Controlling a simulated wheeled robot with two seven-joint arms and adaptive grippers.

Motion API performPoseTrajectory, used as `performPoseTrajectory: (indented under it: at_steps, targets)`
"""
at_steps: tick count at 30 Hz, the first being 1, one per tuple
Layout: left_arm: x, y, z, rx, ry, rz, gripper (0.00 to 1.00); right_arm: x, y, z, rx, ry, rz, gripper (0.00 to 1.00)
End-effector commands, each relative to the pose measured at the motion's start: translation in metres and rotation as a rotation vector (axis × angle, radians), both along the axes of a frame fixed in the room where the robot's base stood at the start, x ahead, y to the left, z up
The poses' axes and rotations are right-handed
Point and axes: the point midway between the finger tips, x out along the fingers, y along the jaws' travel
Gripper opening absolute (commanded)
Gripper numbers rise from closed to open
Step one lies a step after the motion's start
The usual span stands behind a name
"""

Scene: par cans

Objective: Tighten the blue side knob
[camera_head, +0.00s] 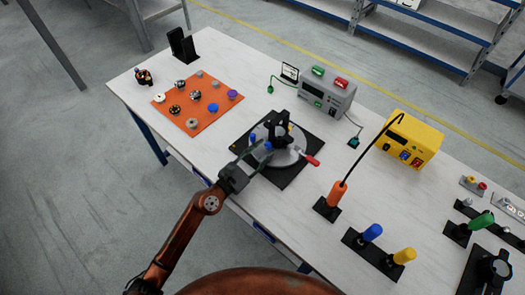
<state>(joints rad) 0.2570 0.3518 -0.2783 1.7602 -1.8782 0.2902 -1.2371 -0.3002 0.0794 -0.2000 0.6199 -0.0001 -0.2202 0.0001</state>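A round grey metal fixture (287,158) sits on a black base plate (284,180) near the middle of the table. A black clamp-like part (279,128) stands on it, and a red-tipped handle (313,160) sticks out to the right. A small blue knob (252,137) shows at the fixture's left side. My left gripper (262,152) reaches in from the lower left, its fingertips at the fixture's near left side, close to the knob. A small blue patch also shows by the fingertips. Whether the fingers touch anything is too small to tell. My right gripper is out of view.
An orange mat (183,122) with several small parts, one blue (213,107), lies at the left. A grey instrument (327,94) and a yellow one (413,138) stand behind. An orange-handled tool (336,194) and blue- and yellow-handled tools (372,232) stand at the right.

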Motion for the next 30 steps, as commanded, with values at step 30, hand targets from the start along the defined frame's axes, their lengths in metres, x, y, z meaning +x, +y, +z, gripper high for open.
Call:
performPoseTrajectory:
  at_steps: [30]
  targets:
    - [-0.089, 0.064, -0.001, -0.001, 0.002, -0.001, 0.40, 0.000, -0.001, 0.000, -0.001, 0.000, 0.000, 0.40]
